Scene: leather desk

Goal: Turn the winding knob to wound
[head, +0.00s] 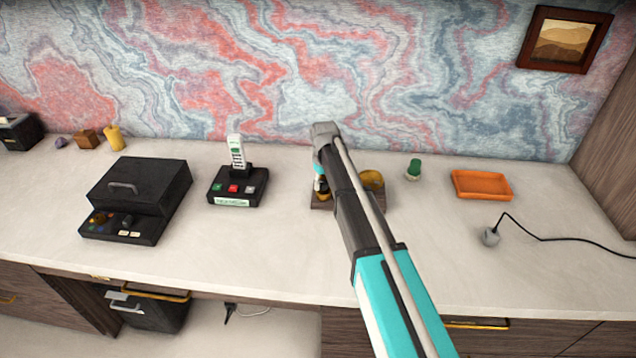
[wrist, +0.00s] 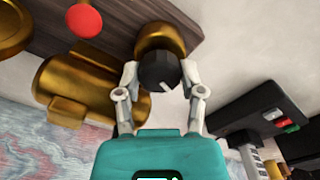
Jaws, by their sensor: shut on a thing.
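The winding knob (wrist: 158,72) is black and round with a white pointer line, and shows in the wrist view in front of a brass drum (wrist: 161,40). My gripper (wrist: 158,76) has one finger on each side of the knob and is shut on it. A larger brass cylinder (wrist: 78,90) and a red ball-shaped part (wrist: 84,21) sit beside it on a dark wooden base (wrist: 125,18). In the head view my arm covers most of this device; its brass part (head: 373,180) shows at the right. Any wound marking is not visible.
A white handset on a black dock (head: 238,188) and a black lidded box (head: 140,190) stand to the left. A green stopper-like piece (head: 414,169), an orange tray (head: 482,184) and a grey corded piece (head: 490,237) are to the right. The front worktop is clear.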

